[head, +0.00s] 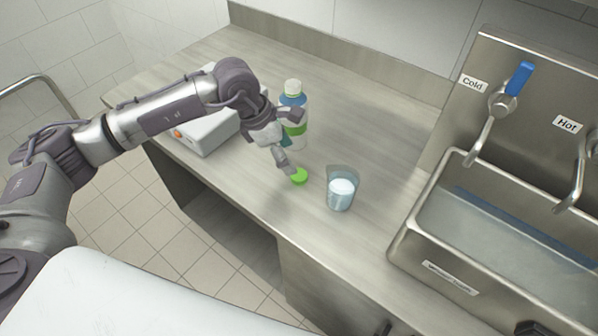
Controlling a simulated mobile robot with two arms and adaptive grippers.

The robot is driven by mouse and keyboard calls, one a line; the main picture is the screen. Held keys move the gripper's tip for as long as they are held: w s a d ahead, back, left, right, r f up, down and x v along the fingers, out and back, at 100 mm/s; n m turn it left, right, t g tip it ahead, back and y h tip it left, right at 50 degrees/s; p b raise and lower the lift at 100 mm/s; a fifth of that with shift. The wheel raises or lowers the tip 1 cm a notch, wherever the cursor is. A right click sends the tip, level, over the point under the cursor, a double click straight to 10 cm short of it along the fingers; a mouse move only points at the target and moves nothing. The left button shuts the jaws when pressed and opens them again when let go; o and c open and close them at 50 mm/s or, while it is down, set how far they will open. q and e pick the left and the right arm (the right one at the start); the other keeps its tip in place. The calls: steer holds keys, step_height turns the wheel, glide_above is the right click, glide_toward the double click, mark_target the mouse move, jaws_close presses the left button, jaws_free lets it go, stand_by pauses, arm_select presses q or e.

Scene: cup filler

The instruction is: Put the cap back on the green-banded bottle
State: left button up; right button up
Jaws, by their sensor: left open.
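The green-banded bottle (292,100) stands upright on the counter, with a white top, a blue upper part and a green band. My left gripper (284,161) is in front of it and hides part of its lower body. A bright green cap (299,177) lies on the counter just below the left gripper's fingertips. The left gripper is open and points down towards the cap. I cannot tell whether a fingertip touches the cap. My right gripper is out of view.
A clear cup (341,189) with whitish contents stands to the right of the cap. A white device (207,132) sits on the counter at left, partly behind my arm. A steel sink (425,213) with cold and hot taps is at right. The counter beyond the cup is clear.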

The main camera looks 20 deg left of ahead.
mark_target(299, 175)
arm_select(q)
steer(key=shift+d+f, duration=0.25)
steer(key=shift+f, duration=0.35)
steer(key=shift+d+f+p, duration=0.25)
steer(key=shift+f+p, duration=0.2)
steer(key=shift+p, duration=0.05)
steer(key=x, duration=0.1)
steer(key=p+x, duration=0.1)
steer(key=x, duration=0.1)
steer(key=shift+s+f, duration=0.2)
steer(key=shift+f, duration=0.1)
steer(key=shift+w+d+f, duration=0.1)
steer(key=shift+d+f, duration=0.05)
steer(key=shift+f, duration=0.15)
steer(key=c, duration=0.7)
